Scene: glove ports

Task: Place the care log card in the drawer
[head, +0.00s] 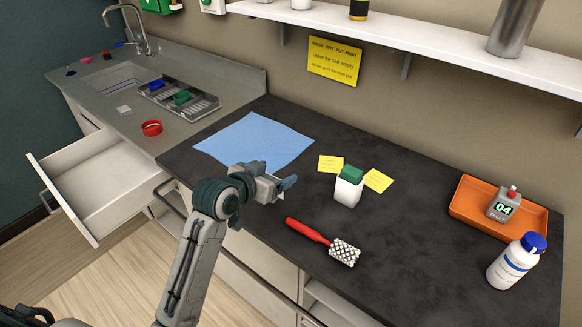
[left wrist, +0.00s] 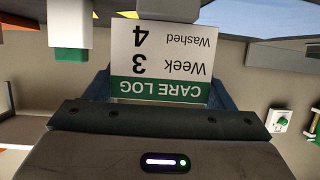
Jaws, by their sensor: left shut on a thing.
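The care log card (left wrist: 160,60) is white with a green band reading "CARE LOG" and black print "Week 3", "Washed 4". It shows upside down in the left wrist view, held between the bluish fingers of my left gripper. In the head view my left gripper (head: 276,186) is above the dark counter, near the front edge of the blue cloth; the card is hard to make out there. The white drawer (head: 92,180) is pulled open at the left, under the sink counter, and its visible inside looks empty. My right gripper is not in view.
A red ring (head: 151,128) lies above the drawer.

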